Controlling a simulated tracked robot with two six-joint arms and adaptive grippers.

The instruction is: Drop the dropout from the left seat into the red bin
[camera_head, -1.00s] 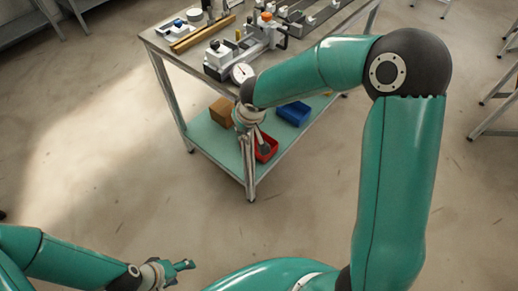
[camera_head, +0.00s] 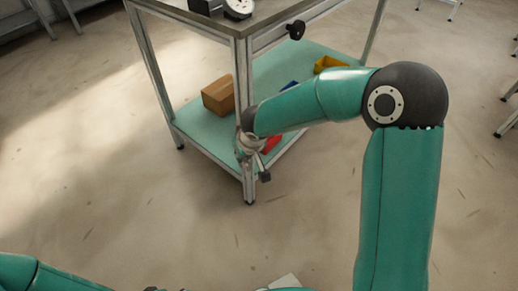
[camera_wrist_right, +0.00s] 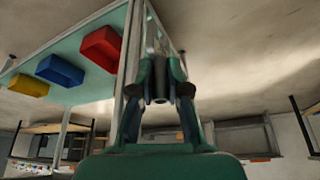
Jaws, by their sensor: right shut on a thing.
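The red bin (camera_head: 273,143) is on the lower shelf of the bench, mostly hidden behind my right arm and a bench leg in the head view. In the right wrist view, which is upside down, the red bin (camera_wrist_right: 101,49) shows clearly at the upper left, apart from the gripper. My right gripper (camera_head: 264,172) is low near the front bench leg, outside the shelf edge. In the wrist view my right gripper (camera_wrist_right: 160,98) is shut on a small dark piece (camera_wrist_right: 161,82), likely the dropout. The left seat is not in view.
The lower shelf (camera_head: 205,133) also holds a brown box (camera_head: 219,95), a yellow bin (camera_head: 329,64) and a blue bin (camera_wrist_right: 60,71). The bench leg (camera_head: 246,105) stands close to my right gripper. The floor before the bench is clear.

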